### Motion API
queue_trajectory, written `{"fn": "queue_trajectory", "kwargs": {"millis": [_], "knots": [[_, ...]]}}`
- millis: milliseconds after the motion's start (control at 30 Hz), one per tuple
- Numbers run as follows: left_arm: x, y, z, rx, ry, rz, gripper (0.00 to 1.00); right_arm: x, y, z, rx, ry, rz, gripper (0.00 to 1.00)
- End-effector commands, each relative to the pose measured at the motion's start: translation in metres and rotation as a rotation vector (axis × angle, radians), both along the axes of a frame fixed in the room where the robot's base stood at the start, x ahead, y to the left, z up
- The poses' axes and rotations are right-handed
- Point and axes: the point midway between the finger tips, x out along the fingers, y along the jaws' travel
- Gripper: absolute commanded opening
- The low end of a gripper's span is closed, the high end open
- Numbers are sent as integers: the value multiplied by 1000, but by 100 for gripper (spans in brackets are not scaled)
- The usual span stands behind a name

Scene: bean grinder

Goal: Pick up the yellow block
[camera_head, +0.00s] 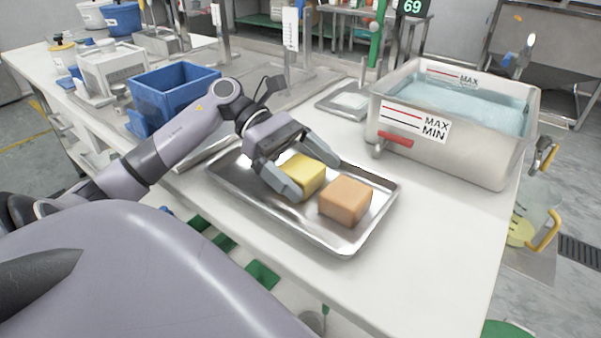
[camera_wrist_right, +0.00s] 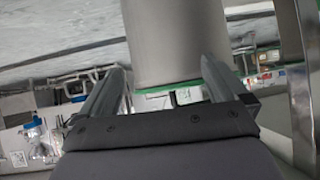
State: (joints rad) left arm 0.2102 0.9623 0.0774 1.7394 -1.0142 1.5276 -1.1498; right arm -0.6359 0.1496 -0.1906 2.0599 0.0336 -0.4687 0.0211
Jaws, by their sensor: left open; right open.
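The yellow block (camera_head: 304,174) sits in a shallow metal tray (camera_head: 352,243) on the white table. An orange-brown block (camera_head: 345,200) lies beside it on the right in the same tray. My left gripper (camera_head: 308,174) is open, with its fingers on either side of the yellow block; I cannot tell whether they touch it. Part of the block is hidden behind the near finger. My right gripper (camera_wrist_right: 160,82) shows only in the right wrist view, open, with a grey cylindrical shape beyond its fingers.
A blue bin (camera_head: 170,95) and a white rack (camera_head: 112,68) stand at the left. The table front right of the tray (camera_head: 430,250) is clear.

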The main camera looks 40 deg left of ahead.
Motion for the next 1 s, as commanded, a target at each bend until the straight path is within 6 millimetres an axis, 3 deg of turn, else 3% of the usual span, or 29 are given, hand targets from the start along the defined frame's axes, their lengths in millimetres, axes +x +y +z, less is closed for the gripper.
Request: {"fn": "queue_trajectory", "kwargs": {"millis": [133,300,333,767,1000], "knots": [[0,0,0,0,0,0,99,0,0,-1,-1,2,-1,99],[0,0,0,0,0,1,44,0,0,-1,-1,2,-1,99],[0,0,0,0,0,1,38,0,0,-1,-1,2,-1,99],[0,1,9,1,-4,0,37,1,0,1,-2,-1,0,99],[1,1,49,3,-9,1,37,2,-2,5,-2,-1,-2,99]]}}
